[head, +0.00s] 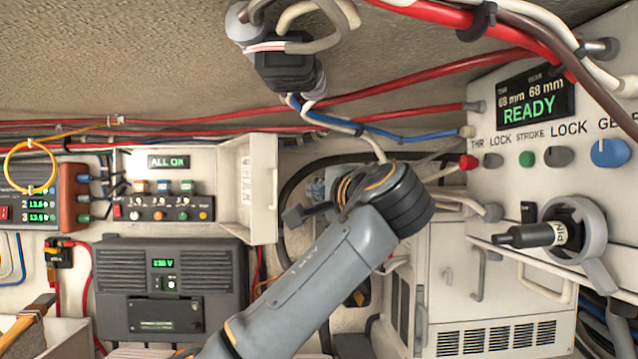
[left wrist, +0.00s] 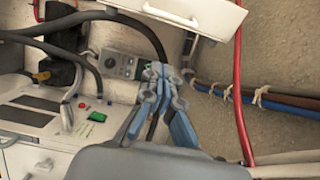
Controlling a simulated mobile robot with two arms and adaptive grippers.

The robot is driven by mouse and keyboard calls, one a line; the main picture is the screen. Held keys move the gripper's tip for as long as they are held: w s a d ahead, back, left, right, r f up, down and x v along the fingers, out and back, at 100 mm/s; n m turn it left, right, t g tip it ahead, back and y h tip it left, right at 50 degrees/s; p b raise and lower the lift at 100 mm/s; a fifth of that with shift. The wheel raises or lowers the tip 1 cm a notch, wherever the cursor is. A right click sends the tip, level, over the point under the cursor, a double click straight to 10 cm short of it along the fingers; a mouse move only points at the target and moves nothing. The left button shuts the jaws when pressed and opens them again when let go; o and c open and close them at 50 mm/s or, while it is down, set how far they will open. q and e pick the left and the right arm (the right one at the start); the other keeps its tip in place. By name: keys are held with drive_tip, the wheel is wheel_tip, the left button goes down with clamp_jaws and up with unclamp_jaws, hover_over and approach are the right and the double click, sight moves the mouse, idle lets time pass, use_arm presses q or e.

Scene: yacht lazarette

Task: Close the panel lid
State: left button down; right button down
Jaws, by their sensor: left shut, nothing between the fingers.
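The switch panel (head: 163,208) with its "ALL ON" display is at left in the head view. A cream plate that looks like the lid (left wrist: 190,14) crosses the top of the left wrist view. My left gripper (head: 303,213) is just right of the lid in the head view, partly hidden by my wrist. In the left wrist view its fingers (left wrist: 160,72) are shut and empty, appearing apart from the plate. My right gripper is not in view.
A dark charger unit (head: 170,285) is below the panel. A white machine (head: 485,290) and a control box reading "READY" (head: 535,105) are at right. Red and blue hoses run above. A black hose (left wrist: 75,20) curves near my fingers in the left wrist view.

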use_arm(q)
drive_tip(key=p+x, duration=0.4)
drive_tip(key=x, duration=0.3)
drive_tip(key=s+a, duration=0.1)
drive_tip(key=s+a+p, duration=0.1)
drive_tip(key=a, duration=0.1)
drive_tip(key=shift+s+f, duration=0.1)
drive_tip(key=shift+f, duration=0.1)
